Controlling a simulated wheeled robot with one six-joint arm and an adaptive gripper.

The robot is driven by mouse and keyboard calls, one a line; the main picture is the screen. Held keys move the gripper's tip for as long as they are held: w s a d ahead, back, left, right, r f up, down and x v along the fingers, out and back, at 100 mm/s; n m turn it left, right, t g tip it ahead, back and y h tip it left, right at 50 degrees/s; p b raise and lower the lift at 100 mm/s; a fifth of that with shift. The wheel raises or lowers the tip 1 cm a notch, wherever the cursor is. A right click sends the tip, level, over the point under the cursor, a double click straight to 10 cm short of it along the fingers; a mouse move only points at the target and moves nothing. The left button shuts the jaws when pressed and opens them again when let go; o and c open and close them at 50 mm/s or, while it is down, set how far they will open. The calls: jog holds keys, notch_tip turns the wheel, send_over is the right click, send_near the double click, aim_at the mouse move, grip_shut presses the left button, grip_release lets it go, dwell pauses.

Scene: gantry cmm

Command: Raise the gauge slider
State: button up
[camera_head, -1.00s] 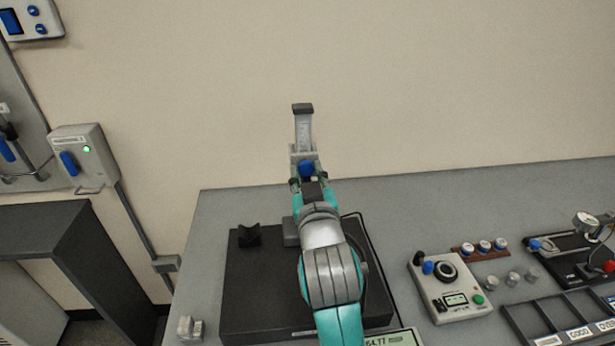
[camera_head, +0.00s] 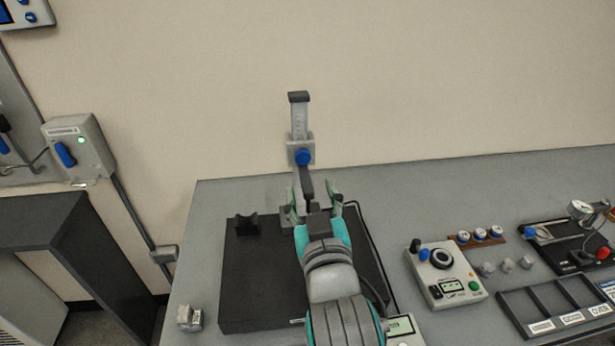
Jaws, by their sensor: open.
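The height gauge's grey column (camera_head: 299,116) with a dark cap stands upright at the back of the dark plate. Its grey slider (camera_head: 291,152) with a blue knob (camera_head: 303,157) sits on the column, below the upper part of the scale. My gripper (camera_head: 318,193) is open, with its fingers spread just below and in front of the slider. It looks apart from the blue knob and empty. My arm hides much of the gauge's lower part and the middle of the plate.
The dark plate (camera_head: 255,285) lies on the grey bench with a black V-block (camera_head: 246,224) on it. A control box (camera_head: 445,275), a sorting tray (camera_head: 515,312) and a dial gauge stand (camera_head: 580,235) are at the right.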

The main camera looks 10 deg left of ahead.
jog(key=shift+v, duration=1.3)
jog(key=shift+m+g+h, duration=0.4)
jog(key=shift+g+h, duration=0.3)
jog(key=shift+h, duration=0.1)
jog(key=s+d+f, duration=0.4)
jog(key=f, duration=0.3)
jog(key=s+d+f, duration=0.4)
jog(key=d+f, duration=0.1)
jog(key=f, duration=0.2)
jog(key=s+d+f, duration=0.4)
jog(key=d+f, duration=0.1)
jog(key=f, duration=0.3)
jog(key=s+d+f+m+h, duration=0.1)
jog(key=s+d, duration=0.2)
jog(key=s, duration=0.5)
jog(key=s+d+f+m+h, duration=0.1)
jog(key=s+d+f, duration=0.1)
jog(key=s, duration=0.6)
jog(key=s+d+f+m+g+h, duration=0.1)
jog(key=s+d, duration=0.3)
jog(key=s, duration=0.4)
jog(key=shift+s+f+m, duration=0.3)
jog(key=shift+f+m, duration=0.2)
jog(key=shift+m, duration=0.1)
